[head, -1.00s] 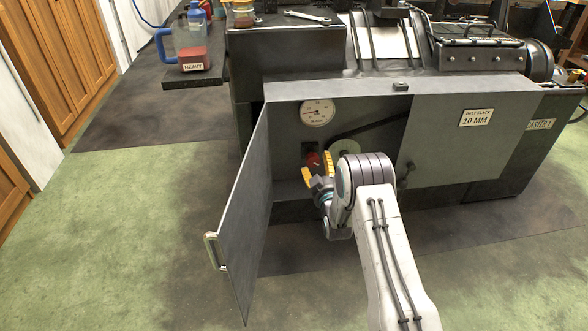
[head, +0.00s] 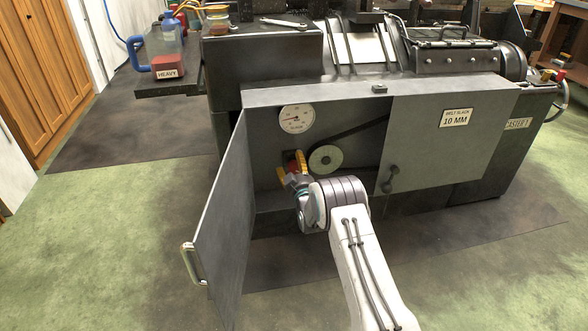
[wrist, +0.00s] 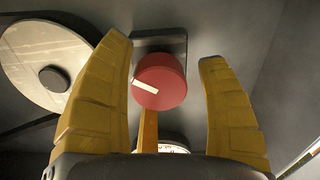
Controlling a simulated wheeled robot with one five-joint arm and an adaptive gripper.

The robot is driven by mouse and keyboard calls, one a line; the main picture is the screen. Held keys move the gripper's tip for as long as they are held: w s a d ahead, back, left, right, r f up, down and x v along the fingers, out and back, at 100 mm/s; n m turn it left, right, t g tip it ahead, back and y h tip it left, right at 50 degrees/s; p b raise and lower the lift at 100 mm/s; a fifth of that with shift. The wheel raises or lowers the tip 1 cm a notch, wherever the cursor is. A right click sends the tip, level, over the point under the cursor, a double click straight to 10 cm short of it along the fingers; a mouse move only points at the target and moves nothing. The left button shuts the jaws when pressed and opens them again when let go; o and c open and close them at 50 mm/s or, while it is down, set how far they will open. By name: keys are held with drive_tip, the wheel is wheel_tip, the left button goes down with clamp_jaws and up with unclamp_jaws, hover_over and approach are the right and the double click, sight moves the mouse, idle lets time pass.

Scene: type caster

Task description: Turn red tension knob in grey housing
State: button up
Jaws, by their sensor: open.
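The red knob (wrist: 160,80) with a white pointer mark shows in the wrist view, mounted on a dark plate on the inner wall of the grey housing (head: 262,195). My gripper (wrist: 172,75) is open, with one yellow finger on each side of the knob. A gap shows between the knob and the right finger, and a narrower one on the left. In the head view my gripper (head: 293,170) is inside the open housing, and its fingers mostly hide the knob.
The open door (head: 222,215) stands left of my arm. A pulley (head: 326,159) with a dark belt is right of the knob, and a dial gauge (head: 297,118) is above. A "BELT SLACK 10 MM" label (head: 456,118) is on the front panel. Green floor in front is clear.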

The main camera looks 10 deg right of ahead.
drive_tip(key=shift+w, duration=0.15)
drive_tip(key=shift+r, duration=0.1)
drive_tip(key=c, duration=1.2)
